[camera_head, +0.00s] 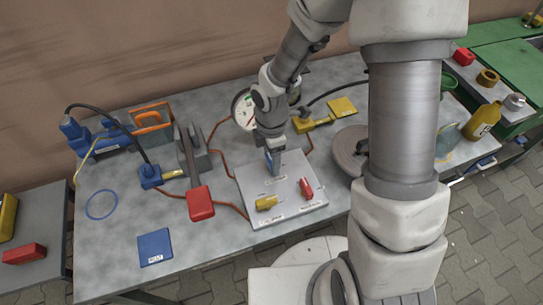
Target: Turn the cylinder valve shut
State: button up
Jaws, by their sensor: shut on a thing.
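A light grey valve panel (286,208) lies on the grey table, with several small labels too small to read. A yellow valve handle (266,203) sits at its front left and a red valve handle (306,188) at its right. My gripper (274,163) points down at the back of the panel. It is shut on a blue handle (268,157), which is mostly hidden by the fingers. I cannot read which handle is labelled as the cylinder valve. The exact angle of the held handle is hidden.
A red-brown hose (229,206) runs to the panel. A round gauge (243,108) stands behind. A grey disc (348,150) is to the right, partly behind my arm.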

jog(key=shift+m, duration=0.4)
jog(key=m+b, duration=0.1)
jog(key=m, duration=0.2)
jog(key=shift+m, duration=0.4)
jog(key=m+b, duration=0.1)
jog(key=m, duration=0.3)
jog(key=m+b, duration=0.1)
jog(key=m, duration=0.8)
jog(key=shift+b, duration=0.3)
jog(key=shift+m, duration=0.3)
jog(key=o, duration=1.4)
jog(key=shift+c, duration=0.2)
notch_tip(320, 180, up, 18)
jog(key=p, duration=0.3)
jog(key=shift+f, duration=0.25)
